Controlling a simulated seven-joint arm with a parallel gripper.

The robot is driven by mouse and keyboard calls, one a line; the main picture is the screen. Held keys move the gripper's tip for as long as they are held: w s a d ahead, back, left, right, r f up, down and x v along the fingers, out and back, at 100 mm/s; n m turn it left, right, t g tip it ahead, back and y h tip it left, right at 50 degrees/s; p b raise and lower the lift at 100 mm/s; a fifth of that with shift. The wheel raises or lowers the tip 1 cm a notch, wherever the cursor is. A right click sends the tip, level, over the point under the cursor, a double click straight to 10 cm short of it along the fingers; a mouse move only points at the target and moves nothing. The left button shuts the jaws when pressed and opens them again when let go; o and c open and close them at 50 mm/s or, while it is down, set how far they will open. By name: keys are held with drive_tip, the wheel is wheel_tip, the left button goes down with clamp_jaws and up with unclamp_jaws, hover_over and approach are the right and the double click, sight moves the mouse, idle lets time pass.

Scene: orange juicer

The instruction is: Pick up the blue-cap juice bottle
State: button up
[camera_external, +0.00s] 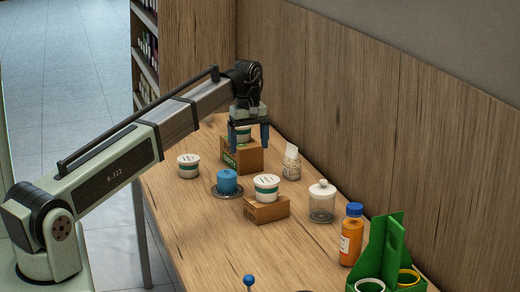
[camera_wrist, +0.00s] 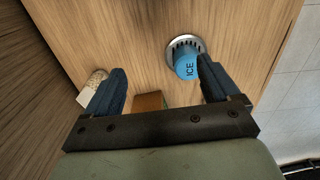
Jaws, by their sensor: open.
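The orange juice bottle with a blue cap (camera_external: 350,235) stands upright on the wooden table at the right in the external view, beside the green carrier. It does not show in the wrist view. My gripper (camera_external: 248,138) is open and empty, over the far part of the table by the brown box, well away from the bottle.
A blue ICE cup (camera_external: 227,181) sits on a round metal grate. White tubs (camera_external: 188,166), brown boxes (camera_external: 266,210), a shaker bottle (camera_external: 291,162) and a lidded glass jar (camera_external: 321,202) stand nearby. The green carrier (camera_external: 378,251) is right of the bottle.

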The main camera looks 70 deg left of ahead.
drive_tip(key=w+d+r+m, duration=0.1)
drive_tip(key=w+d, duration=0.3)
drive_tip(key=d, duration=0.3)
drive_tip(key=w+d+r+m, duration=0.1)
drive_tip(key=w+d+m, duration=0.1)
drive_tip(key=w+d, duration=0.35)
wheel_tip(320, 180, up, 7)
drive_tip(key=m, duration=2.8)
hover_over(355, 206)
drive_tip(key=f, duration=0.8)
drive_tip(key=shift+d, duration=0.25)
drive_tip(key=shift+a+f, duration=0.15)
drive_tip(key=shift+f, duration=1.25)
drive_tip(key=shift+a+f, duration=0.1)
drive_tip(key=shift+f, duration=1.25)
